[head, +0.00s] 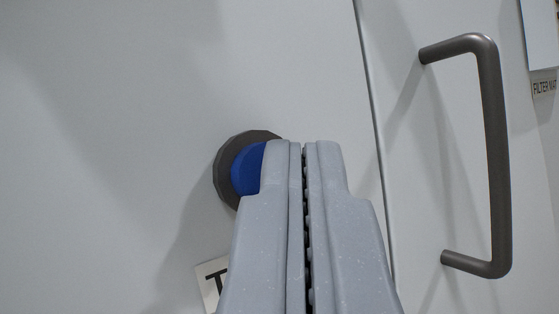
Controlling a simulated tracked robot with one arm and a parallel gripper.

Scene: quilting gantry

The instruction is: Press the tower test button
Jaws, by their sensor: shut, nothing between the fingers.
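A blue round button (247,170) with a dark grey collar (224,173) sits on a pale grey panel (110,130), left of the picture's middle. My gripper (302,146) is shut and empty, its fingertips pointing at the panel. The fingers overlap the right part of the button in the picture and hide it. I cannot tell whether the fingertips touch the button or stand apart from it. A white label (211,281) below the button shows a letter like "T"; the rest is hidden behind my left finger.
A dark grey bar handle (494,150) stands out from the door panel to the right, beyond a vertical seam (371,90). A sign and a label reading "FILTER MAT" (544,87) are at the right edge. The panel on the left is bare.

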